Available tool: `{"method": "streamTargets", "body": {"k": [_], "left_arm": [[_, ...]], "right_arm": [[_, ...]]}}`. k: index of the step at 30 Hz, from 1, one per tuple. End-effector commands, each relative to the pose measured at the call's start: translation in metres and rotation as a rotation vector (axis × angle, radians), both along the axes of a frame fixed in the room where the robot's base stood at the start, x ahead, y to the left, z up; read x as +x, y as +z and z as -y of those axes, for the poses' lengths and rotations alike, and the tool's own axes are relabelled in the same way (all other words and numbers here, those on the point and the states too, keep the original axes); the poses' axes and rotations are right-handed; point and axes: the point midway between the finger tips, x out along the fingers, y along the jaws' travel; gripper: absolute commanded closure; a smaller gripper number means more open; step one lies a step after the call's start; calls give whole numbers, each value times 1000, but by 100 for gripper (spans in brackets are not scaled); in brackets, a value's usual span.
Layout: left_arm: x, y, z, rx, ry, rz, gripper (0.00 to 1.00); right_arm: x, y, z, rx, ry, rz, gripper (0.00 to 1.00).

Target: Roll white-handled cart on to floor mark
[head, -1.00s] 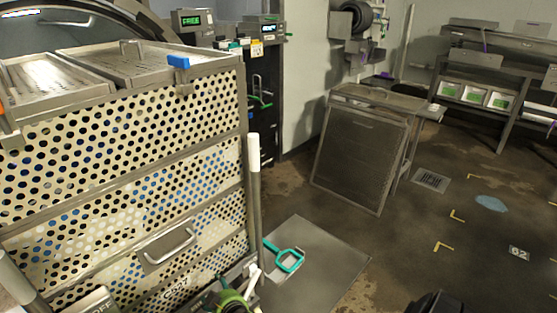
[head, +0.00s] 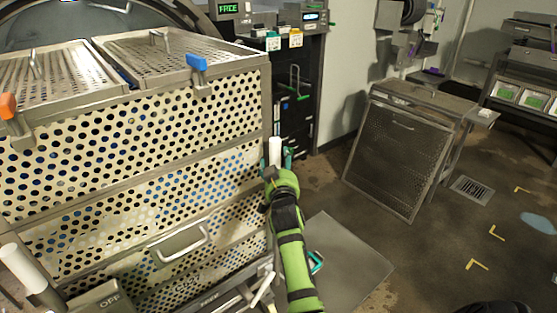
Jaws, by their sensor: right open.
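The white-handled cart (head: 150,205) is a large perforated metal cage cart filling the left of the view. One white upright handle (head: 275,148) is at its right front corner, and another white handle (head: 22,268) is at the lower left. My right gripper (head: 276,160) is open, with its teal fingers on either side of the right handle. I cannot tell whether they touch it. My green forearm hides the lower part of that handle. Yellow corner marks (head: 495,233) lie on the floor at the right. My left gripper is not in view.
A grey plate (head: 350,262) lies on the floor right of the cart. A leaning mesh-fronted metal stand (head: 400,150), a floor drain (head: 470,190) and a bluish puddle (head: 538,222) are farther right. A dark control rack (head: 297,90) stands behind the cart. Open floor lies around the yellow marks.

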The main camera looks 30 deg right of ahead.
Motion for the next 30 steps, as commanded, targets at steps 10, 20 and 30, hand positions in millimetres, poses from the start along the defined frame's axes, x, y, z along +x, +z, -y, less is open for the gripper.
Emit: {"method": "streamTargets", "body": {"k": [10, 20, 30], "left_arm": [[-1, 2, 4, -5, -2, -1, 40], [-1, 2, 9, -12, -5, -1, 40], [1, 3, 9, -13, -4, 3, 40]], "right_arm": [[12, -1, 7, 0, 0, -1, 30], [11, -1, 7, 0, 0, -1, 100], [11, 0, 19, -2, -1, -1, 100]]}}
